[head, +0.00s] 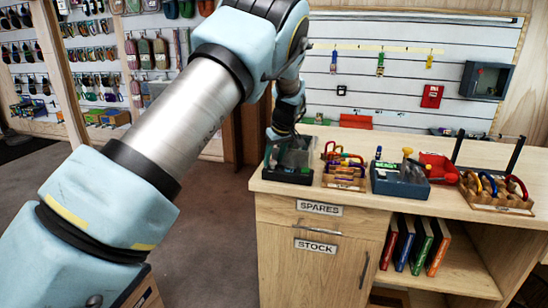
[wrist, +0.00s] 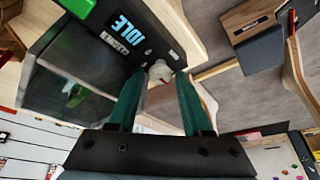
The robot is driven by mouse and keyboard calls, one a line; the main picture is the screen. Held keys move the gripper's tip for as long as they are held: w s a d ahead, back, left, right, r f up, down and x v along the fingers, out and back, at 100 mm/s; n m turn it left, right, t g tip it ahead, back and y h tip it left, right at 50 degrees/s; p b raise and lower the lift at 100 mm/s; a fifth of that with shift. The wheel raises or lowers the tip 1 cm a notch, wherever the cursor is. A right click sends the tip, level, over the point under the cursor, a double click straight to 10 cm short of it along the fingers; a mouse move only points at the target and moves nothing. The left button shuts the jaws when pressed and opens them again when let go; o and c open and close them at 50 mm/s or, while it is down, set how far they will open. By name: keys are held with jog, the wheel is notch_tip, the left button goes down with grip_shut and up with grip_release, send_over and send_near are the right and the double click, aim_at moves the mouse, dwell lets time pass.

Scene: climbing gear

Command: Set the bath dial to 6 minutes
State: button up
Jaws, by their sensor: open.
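The bath (head: 292,172), a dark box with a grey tank, stands at the left end of the counter in the head view. My gripper (wrist: 158,76) is open, with one green finger on either side of the dial. I cannot tell whether the fingers touch it.
A green button (wrist: 76,7) sits on the panel, and something green (wrist: 76,96) lies in the tank. A rack of carabiners (head: 344,170), a blue-grey box (head: 400,182) and another wooden rack (head: 496,196) stand to the right on the counter (head: 300,193).

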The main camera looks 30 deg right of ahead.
grip_shut()
